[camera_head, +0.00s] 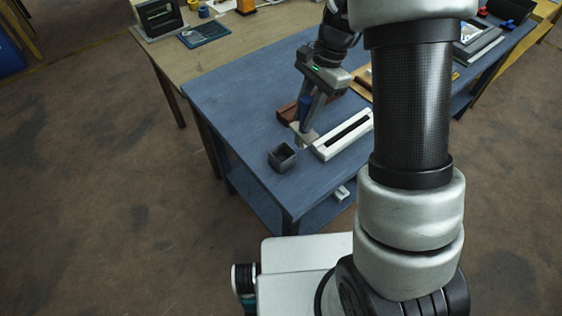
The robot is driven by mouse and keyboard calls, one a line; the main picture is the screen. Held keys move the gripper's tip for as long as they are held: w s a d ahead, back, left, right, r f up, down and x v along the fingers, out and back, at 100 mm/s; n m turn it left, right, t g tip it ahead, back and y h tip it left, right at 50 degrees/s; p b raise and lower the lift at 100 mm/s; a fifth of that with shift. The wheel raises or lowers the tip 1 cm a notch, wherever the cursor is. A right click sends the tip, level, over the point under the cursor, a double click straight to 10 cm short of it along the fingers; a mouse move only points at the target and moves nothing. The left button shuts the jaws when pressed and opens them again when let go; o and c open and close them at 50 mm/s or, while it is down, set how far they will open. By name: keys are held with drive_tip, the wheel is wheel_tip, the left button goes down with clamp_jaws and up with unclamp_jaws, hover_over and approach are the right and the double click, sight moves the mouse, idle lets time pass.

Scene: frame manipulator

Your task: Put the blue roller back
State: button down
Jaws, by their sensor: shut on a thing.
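My gripper (306,122) points down over the blue table, near the left end of a white slotted holder (328,150). It is shut on a small dark-blue piece, which looks like the blue roller (305,103), between its fingers. The lower end of the roller and its exact contact with anything below are too small to tell. A pale beige piece (303,136) shows just below the fingertips, beside the holder's left end. I cannot tell whether it touches the fingers.
A wooden tray (362,81) is at the right. The blue table (235,100) is clear on the left.

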drive_tip(key=a+r+m+t+h+b, duration=0.1)
drive_tip(key=a+m+t+b, duration=0.4)
drive_tip(key=m, duration=1.2)
wheel_tip(320, 180, down, 10)
drive_tip(key=b, duration=0.1)
drive_tip(key=shift+w+a+r+g+b, duration=0.2)
drive_tip(key=shift+w+r+g+b, duration=0.05)
drive_tip(key=shift+w+g+b, duration=0.1)
drive_tip(key=c, duration=1.5)
unclamp_jaws()
drive_tip(key=shift+r, duration=0.1)
